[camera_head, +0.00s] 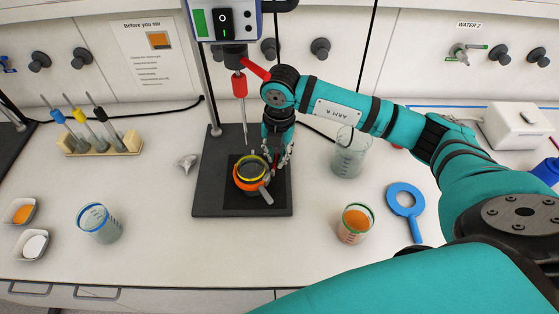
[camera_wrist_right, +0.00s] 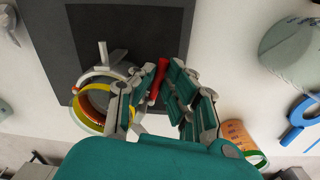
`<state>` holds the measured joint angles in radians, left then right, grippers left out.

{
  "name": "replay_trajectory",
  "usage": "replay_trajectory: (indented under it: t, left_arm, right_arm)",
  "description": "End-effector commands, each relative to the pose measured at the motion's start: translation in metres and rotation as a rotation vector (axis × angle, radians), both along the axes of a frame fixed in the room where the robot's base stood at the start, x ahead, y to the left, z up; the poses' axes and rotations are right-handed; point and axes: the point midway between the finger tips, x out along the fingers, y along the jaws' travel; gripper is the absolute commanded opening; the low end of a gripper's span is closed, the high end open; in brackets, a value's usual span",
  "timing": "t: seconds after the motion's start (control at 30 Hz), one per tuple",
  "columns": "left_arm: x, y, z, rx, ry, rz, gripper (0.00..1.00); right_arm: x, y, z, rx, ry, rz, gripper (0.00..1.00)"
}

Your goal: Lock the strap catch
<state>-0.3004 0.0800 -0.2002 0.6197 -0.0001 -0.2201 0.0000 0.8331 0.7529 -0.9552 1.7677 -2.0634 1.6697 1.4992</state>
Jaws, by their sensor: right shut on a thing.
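A red catch lever (camera_wrist_right: 159,80) is beside the strap, between my right fingers. My right gripper (camera_head: 278,160) is at the right side of the beaker, pointing down; in the wrist view it (camera_wrist_right: 155,95) is shut on the red lever. The fingers partly hide the lever and strap. My left gripper is not in view.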

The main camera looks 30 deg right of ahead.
Motion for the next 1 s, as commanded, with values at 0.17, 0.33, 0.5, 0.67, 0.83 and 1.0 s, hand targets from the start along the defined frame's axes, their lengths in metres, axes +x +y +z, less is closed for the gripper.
replay_trajectory:
  t: [0.17,0.33,0.5,0.67,0.83,1.0]
  left_arm:
    - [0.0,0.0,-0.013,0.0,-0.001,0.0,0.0]
    - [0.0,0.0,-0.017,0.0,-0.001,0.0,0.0]
    - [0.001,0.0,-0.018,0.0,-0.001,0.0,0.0]
    - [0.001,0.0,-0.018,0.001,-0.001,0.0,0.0]
    - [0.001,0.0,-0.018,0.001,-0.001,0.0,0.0]
    - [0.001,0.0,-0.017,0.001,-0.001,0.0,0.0]
  right_arm:
    - [0.003,0.003,-0.001,0.0,-0.004,0.085,0.0]
    - [0.004,0.004,0.0,0.001,-0.002,0.129,0.0]
    - [0.004,0.005,0.001,0.0,-0.003,0.146,0.0]
    - [0.004,0.005,0.001,0.001,-0.002,0.147,0.0]
    - [0.004,0.005,0.001,0.001,-0.002,0.146,0.0]
    - [0.004,0.005,0.001,0.0,-0.002,0.145,0.33]
